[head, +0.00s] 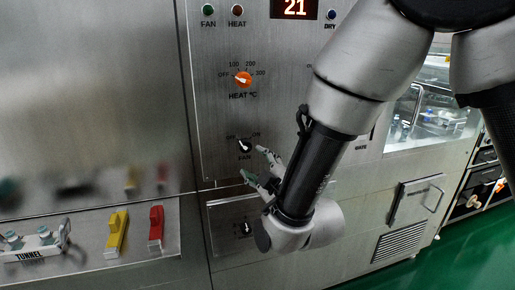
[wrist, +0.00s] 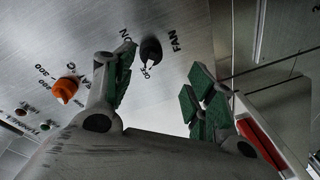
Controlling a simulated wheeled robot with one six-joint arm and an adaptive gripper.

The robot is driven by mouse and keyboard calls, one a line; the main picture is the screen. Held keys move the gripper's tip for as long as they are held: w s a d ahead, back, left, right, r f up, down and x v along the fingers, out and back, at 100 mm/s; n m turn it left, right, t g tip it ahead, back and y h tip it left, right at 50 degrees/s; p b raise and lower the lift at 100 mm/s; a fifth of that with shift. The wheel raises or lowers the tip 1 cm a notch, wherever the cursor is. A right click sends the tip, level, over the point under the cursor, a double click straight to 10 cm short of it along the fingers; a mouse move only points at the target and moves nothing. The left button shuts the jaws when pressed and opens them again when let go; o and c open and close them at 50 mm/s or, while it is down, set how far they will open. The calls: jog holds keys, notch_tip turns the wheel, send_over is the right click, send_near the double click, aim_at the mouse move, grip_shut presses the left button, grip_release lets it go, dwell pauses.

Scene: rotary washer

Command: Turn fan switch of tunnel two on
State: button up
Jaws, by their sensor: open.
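The fan switch (head: 245,146) is a small black rotary knob on the steel panel, with FAN printed below it and OFF and ON above. It also shows in the wrist view (wrist: 151,52), where its narrow end appears to lie near the OFF mark. My gripper (head: 252,163) is open and empty. Its fingers are just right of and below the knob in the head view. In the wrist view my gripper (wrist: 163,60) has one finger on each side of the knob, apparently without touching it. The exact gap to the panel is hard to tell.
An orange heat knob (head: 243,79) sits above the fan switch. Another black knob (head: 245,228) is on the lower panel. A yellow switch (head: 117,232) and a red switch (head: 156,226) stand on the left ledge, near a TUNNEL label. Green floor (head: 440,265) is clear at right.

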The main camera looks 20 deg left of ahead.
aim_at(248, 149)
jog(key=shift+n, duration=0.4)
jog(key=x, duration=0.2)
jog(key=r+x, duration=0.1)
jog(key=x, duration=0.4)
jog(key=shift+w+a+r, duration=0.2)
jog(key=shift+w, duration=0.2)
jog(key=c, duration=1)
jog(key=shift+c, duration=0.2)
